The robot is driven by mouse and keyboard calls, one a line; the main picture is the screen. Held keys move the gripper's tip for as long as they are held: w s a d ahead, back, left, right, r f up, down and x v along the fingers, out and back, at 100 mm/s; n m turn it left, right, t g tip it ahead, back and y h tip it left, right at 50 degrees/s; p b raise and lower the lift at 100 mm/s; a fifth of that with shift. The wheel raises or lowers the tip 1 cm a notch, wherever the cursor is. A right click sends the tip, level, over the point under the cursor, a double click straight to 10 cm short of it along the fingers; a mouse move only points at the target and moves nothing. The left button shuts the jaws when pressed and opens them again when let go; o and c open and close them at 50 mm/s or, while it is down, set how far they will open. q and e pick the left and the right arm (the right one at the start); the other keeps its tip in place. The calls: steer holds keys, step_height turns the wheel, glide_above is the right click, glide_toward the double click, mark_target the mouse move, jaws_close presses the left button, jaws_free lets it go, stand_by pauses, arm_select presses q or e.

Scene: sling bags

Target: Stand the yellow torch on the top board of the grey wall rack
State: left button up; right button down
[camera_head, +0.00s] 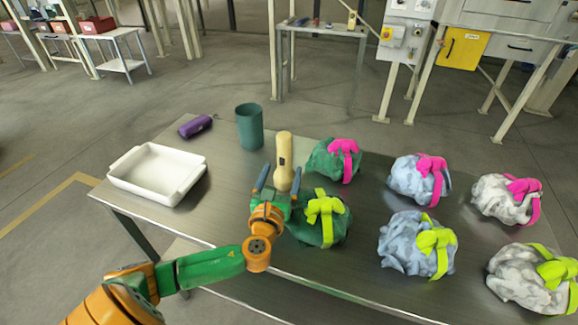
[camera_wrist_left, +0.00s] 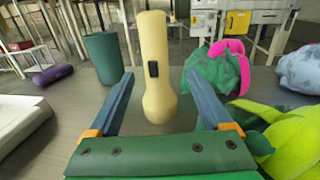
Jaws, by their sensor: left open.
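The pale yellow torch (camera_head: 284,158) stands upright on the metal table, with a dark switch on its side. It also shows upright in the left wrist view (camera_wrist_left: 156,60). My left gripper (camera_head: 279,178) is open, its two blue-grey fingers pointing at the torch. In the left wrist view the torch appears between the fingers (camera_wrist_left: 160,85) with gaps on both sides; I cannot tell how deep it sits between them. I cannot clearly make out a grey wall rack. My right gripper is not in view.
On the table (camera_head: 225,210) are a white tray (camera_head: 125,182), a purple cylinder (camera_head: 195,126), a teal cup (camera_head: 249,128) and several bundled bags with pink or lime straps. A green bag (camera_head: 318,228) lies close right of my left gripper. A stand (camera_head: 325,32) is behind.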

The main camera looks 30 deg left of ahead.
mark_target(283, 160)
arm_select(q)
steer(key=x, duration=0.6)
steer(key=shift+s+a+r, duration=0.15)
steer(key=shift+a+r, duration=0.05)
steer(key=shift+a, duration=0.15)
steer(key=shift+f, duration=0.1)
jaws_close()
